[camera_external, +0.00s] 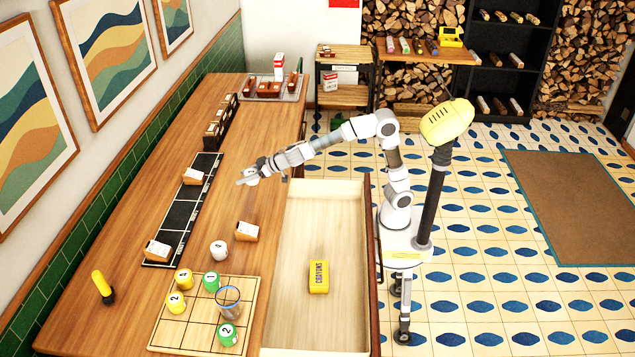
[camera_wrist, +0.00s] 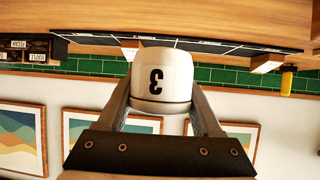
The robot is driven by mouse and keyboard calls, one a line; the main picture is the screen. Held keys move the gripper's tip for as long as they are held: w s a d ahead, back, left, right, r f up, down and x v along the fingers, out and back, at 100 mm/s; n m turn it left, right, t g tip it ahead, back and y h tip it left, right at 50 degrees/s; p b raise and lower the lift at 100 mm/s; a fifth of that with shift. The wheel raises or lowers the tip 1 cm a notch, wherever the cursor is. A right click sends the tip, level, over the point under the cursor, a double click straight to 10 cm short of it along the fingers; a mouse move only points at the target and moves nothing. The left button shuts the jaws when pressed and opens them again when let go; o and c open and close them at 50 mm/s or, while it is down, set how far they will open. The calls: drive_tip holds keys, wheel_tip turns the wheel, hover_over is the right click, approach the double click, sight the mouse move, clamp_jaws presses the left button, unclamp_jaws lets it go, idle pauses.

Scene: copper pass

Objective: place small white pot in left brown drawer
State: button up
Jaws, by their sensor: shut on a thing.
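My gripper (camera_external: 247,177) is shut on a small white pot marked 3, held above the counter. The pot fills the centre of the wrist view (camera_wrist: 161,80), between the two fingers. In the external view the pot (camera_external: 252,172) is small and partly hidden by the fingers. An open drawer (camera_external: 325,215) with a pale inside and a brown front sticks out from the counter's right side. It lies below and to the right of my gripper. A yellow crayons box (camera_external: 318,277) lies in it; the rest of its floor is bare.
Another white pot (camera_external: 218,250), marked 4, stands on the counter beside a brown and white block (camera_external: 246,231). A grid board (camera_external: 173,327) holds yellow and green pots and a clear cup (camera_external: 228,302). A black strip (camera_external: 180,217) runs along the counter.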

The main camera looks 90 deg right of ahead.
drive_tip(key=a+f+n+y, duration=0.1)
drive_tip(key=a+f+y, duration=0.1)
drive_tip(key=s+a+f+n+y, duration=0.1)
drive_tip(key=n, duration=0.1)
drive_tip(key=shift+a+f+n+y+b, duration=0.3)
drive_tip(key=shift+a+f+y, duration=0.05)
drive_tip(key=shift+f+y, duration=0.05)
drive_tip(key=s+a+f+n+g+y, duration=0.1)
drive_tip(key=s, duration=0.1)
drive_tip(key=s+a+f+n+y, duration=0.1)
drive_tip(key=a+n+y, duration=0.1)
drive_tip(key=shift+s+a+f+g+b, duration=0.3)
drive_tip(key=shift+s+f+g+b, duration=0.05)
drive_tip(key=shift+f+g+b, duration=0.05)
drive_tip(key=s+a+n+g+y+b, duration=0.1)
drive_tip(key=s+a+n+g+y, duration=0.25)
drive_tip(key=s+n, duration=0.45)
drive_tip(key=n+g+y+p, duration=0.3)
drive_tip(key=n+g, duration=0.3)
drive_tip(key=g, duration=0.3)
hover_over(330, 234)
drive_tip(key=shift+h, duration=0.25)
wheel_tip(330, 234, down, 15)
drive_tip(key=shift+w+a+f, duration=0.15)
drive_tip(key=shift+f, duration=0.35)
wheel_tip(330, 234, down, 5)
drive_tip(key=b, duration=0.3)
drive_tip(key=shift+r, duration=0.25)
